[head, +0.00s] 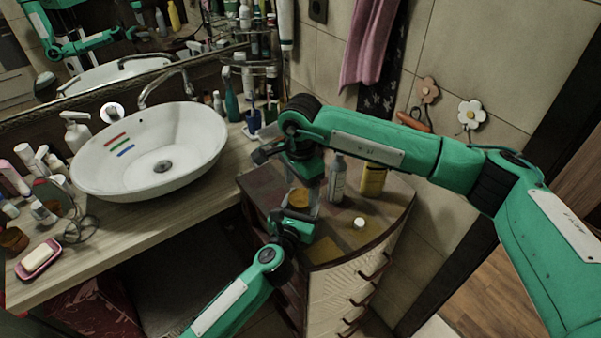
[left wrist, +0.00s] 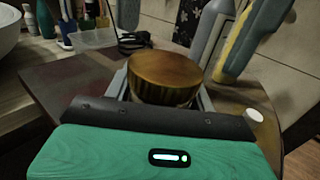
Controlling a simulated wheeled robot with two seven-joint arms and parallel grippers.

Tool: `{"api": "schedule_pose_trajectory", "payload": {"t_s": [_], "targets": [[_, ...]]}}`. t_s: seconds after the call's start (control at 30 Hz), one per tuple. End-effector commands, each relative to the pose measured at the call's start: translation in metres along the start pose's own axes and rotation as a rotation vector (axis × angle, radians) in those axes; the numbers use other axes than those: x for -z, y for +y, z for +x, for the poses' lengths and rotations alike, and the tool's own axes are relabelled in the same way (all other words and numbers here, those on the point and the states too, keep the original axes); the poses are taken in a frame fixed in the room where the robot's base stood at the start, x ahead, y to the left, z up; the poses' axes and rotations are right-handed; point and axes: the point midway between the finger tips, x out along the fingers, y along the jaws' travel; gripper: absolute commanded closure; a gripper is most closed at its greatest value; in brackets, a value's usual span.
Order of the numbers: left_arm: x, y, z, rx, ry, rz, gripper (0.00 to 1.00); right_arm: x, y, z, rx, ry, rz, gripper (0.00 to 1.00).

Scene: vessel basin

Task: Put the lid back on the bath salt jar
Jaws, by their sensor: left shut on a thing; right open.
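A round gold-brown lid (head: 298,198) with a ribbed side is between the fingers of my left gripper (head: 300,206), above the corner cabinet. In the left wrist view the lid (left wrist: 164,76) sits level, with a grey finger on each side, and my left gripper (left wrist: 163,98) is shut on it. What is under the lid is hidden by the gripper body, so I cannot tell whether the jar is there. My right gripper (head: 304,178) is open.
The cabinet top (head: 325,248) carries a grey bottle (head: 337,178), a yellow bottle (head: 373,180) and a small white cap (head: 359,223). A white basin (head: 150,150) stands on the counter at left. Toiletries crowd the shelf behind. The cabinet's front part is mostly clear.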

Motion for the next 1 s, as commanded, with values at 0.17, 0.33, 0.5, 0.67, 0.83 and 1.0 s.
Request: {"api": "schedule_pose_trajectory", "payload": {"t_s": [0.17,0.33,0.5,0.67,0.83,1.0], "targets": [[0.0,0.0,0.0,0.0,0.0,0.0,1.0,0.0,0.0,0.022,-0.001,-0.001,0.0,0.26],[0.0,0.0,0.0,0.0,0.0,0.0,1.0,0.0,0.0,0.029,0.0,0.001,-0.001,0.26],[0.0,0.0,0.0,0.0,0.0,0.0,1.0,0.0,0.0,0.029,0.0,0.001,-0.001,0.26],[0.0,0.0,0.0,0.0,0.0,0.0,1.0,0.0,0.0,0.029,0.0,0.001,-0.001,0.42],[0.0,0.0,0.0,0.001,0.0,0.0,1.0,0.0,0.0,0.029,0.001,0.001,-0.001,0.71],[0.0,-0.001,0.0,0.001,0.0,0.0,1.0,0.0,0.0,0.029,0.001,0.001,0.014,0.71]]}}
